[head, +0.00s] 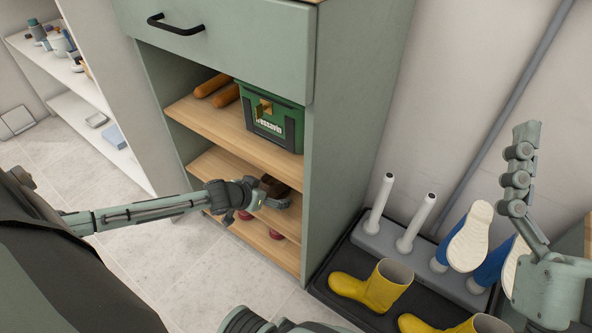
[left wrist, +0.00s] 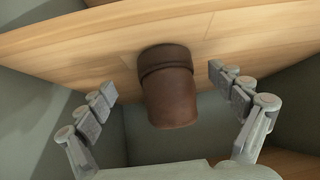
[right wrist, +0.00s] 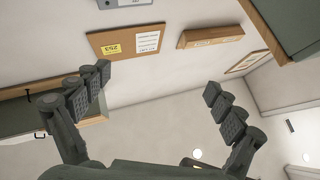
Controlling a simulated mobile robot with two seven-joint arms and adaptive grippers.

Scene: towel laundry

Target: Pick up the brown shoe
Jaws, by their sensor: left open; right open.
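The brown shoe (head: 272,186) is on the middle wooden shelf of the green cabinet, partly hidden by my left gripper (head: 262,197) in the head view. In the left wrist view the brown shoe (left wrist: 169,88) lies between the spread fingers of my left gripper (left wrist: 163,90), which is open. A gap shows on both sides of the shoe. My right gripper (head: 522,160) is raised at the right side of the head view. In the right wrist view its fingers (right wrist: 157,92) are apart with nothing between them.
The green cabinet (head: 350,110) has a drawer above and a green crate (head: 274,122) on the upper shelf (head: 200,113). Red shoes (head: 276,234) sit on the lower shelf. A black tray (head: 322,277) with yellow boots (head: 376,287) and a boot rack (head: 388,246) stands to the right.

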